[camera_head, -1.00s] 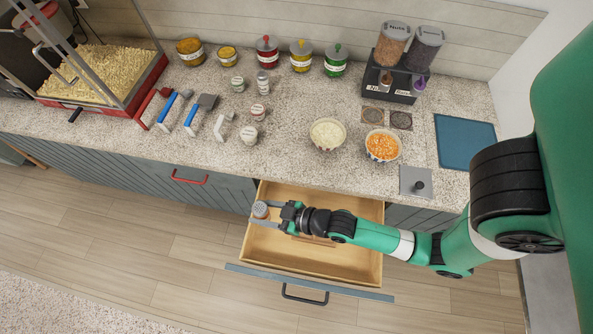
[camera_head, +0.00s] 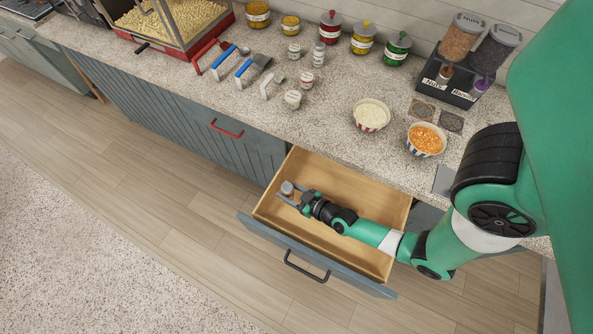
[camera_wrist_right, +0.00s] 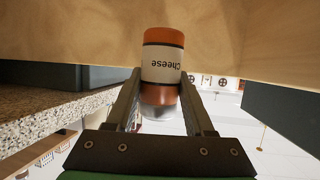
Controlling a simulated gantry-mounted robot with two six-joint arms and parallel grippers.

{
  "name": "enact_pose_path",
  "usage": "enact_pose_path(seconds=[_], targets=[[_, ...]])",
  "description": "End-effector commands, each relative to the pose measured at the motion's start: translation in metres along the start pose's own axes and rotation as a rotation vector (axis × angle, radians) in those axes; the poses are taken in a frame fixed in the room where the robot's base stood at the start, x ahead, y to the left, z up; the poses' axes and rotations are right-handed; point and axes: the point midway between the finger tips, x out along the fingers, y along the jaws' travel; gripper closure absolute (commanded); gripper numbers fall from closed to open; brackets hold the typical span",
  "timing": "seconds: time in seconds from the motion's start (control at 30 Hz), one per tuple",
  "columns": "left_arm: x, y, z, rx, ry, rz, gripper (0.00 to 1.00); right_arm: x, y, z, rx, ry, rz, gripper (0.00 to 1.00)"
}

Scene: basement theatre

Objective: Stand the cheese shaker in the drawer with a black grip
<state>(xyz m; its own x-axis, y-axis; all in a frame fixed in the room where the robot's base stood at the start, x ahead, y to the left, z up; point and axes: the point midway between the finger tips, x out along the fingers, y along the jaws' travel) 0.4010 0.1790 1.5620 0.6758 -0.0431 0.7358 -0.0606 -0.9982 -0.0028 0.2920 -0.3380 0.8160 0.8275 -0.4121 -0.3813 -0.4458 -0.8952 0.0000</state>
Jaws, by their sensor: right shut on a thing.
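The cheese shaker (camera_head: 287,187) has a grey top and is at the left end of the open drawer (camera_head: 345,190), which has a black grip (camera_head: 306,268) on its grey front. My right gripper (camera_head: 292,196) is shut on the shaker. In the right wrist view, the shaker (camera_wrist_right: 162,62) is between both fingers, with an orange band and an upside-down "Cheese" label. Its orange end is close to the drawer's wood (camera_wrist_right: 70,35); whether they touch I cannot tell. The shaker looks about upright. My left gripper is not in view.
A closed drawer with a red grip (camera_head: 227,130) is to the left. On the counter (camera_head: 330,110) above stand white jars (camera_head: 293,98), a bowl of white food (camera_head: 371,115), a bowl of orange food (camera_head: 425,140) and a dispenser (camera_head: 467,60). The drawer's middle looks bare beside my arm.

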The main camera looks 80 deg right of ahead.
Motion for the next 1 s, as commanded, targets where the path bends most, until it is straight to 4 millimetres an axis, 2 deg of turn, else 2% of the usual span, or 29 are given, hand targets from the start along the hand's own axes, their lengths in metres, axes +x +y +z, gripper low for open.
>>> enact_pose_path(seconds=[0.03,0.1,0.33,0.53,0.93,0.97,1.0], targets=[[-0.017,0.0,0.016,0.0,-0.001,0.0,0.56,0.009,0.0,0.022,-0.002,0.0,0.0,1.0],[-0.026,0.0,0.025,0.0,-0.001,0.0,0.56,0.014,0.0,0.034,-0.001,0.0,-0.001,1.0],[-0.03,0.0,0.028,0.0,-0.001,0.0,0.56,0.017,-0.001,0.04,-0.001,0.001,-0.001,1.0],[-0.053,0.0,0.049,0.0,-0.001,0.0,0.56,0.03,-0.001,0.072,-0.003,0.0,-0.002,1.0],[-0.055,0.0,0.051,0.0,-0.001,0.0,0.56,0.032,-0.001,0.075,-0.001,0.001,-0.002,1.0],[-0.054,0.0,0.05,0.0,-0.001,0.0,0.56,0.031,-0.001,0.074,-0.001,0.0,-0.002,0.42],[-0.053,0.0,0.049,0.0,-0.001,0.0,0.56,0.031,-0.001,0.074,-0.001,0.0,-0.002,0.34]])
